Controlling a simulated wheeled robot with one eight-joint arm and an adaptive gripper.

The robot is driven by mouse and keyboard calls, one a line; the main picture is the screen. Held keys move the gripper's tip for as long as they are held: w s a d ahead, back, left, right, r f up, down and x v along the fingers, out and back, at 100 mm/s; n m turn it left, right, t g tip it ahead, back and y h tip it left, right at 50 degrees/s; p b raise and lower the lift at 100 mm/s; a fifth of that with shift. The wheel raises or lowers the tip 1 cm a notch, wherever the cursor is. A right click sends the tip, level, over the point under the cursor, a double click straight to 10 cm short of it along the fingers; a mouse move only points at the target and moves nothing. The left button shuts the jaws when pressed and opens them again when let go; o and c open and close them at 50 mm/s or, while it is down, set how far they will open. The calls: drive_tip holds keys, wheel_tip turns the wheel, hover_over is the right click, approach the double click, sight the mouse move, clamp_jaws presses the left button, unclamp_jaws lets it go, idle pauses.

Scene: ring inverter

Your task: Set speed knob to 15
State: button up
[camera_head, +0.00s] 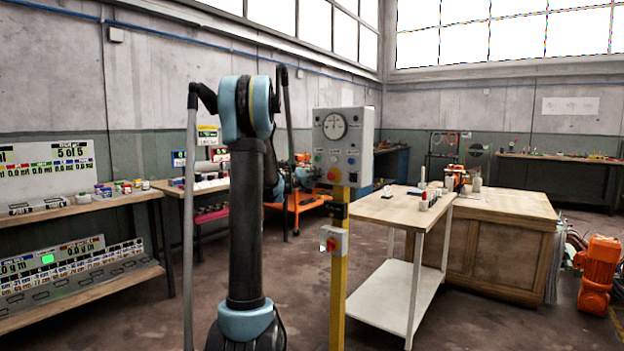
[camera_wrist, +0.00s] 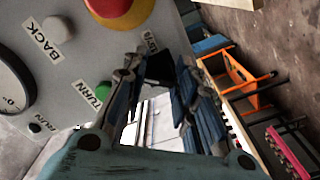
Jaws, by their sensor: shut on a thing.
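The grey control panel (camera_head: 343,147) stands upright on a yellow post (camera_head: 338,270) in the head view, with a round dial (camera_head: 333,126) on its face. In the wrist view the panel (camera_wrist: 90,55) shows close up and turned on its side. My gripper (camera_wrist: 160,85) is at its face, with its dark jointed fingers closed around a black knob (camera_wrist: 159,66). A partly hidden label (camera_wrist: 150,41) beside that knob seems to mark it as the speed knob. The knob's setting cannot be read.
A white box with a red button (camera_head: 333,241) sits lower on the post. A wooden-topped table (camera_head: 400,209) stands to the right.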

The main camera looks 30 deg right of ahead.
drive_tip(key=m, duration=0.6)
drive_tip(key=shift+w+a+f+m, duration=0.1)
drive_tip(key=shift+a+f+m, duration=0.05)
drive_tip(key=shift+f+m, duration=0.15)
drive_tip(key=shift+c, duration=0.2)
drive_tip(key=shift+o, duration=0.2)
drive_tip(key=m, duration=0.5)
drive_tip(key=shift+w, duration=0.15)
drive_tip(key=shift+r+m, duration=0.1)
drive_tip(key=shift+m, duration=0.3)
drive_tip(key=shift+c, duration=0.2)
drive_tip(key=o, duration=1.1)
drive_tip(key=shift+a, duration=0.1)
drive_tip(key=v, duration=1.1)
drive_tip(key=shift+a, duration=0.35)
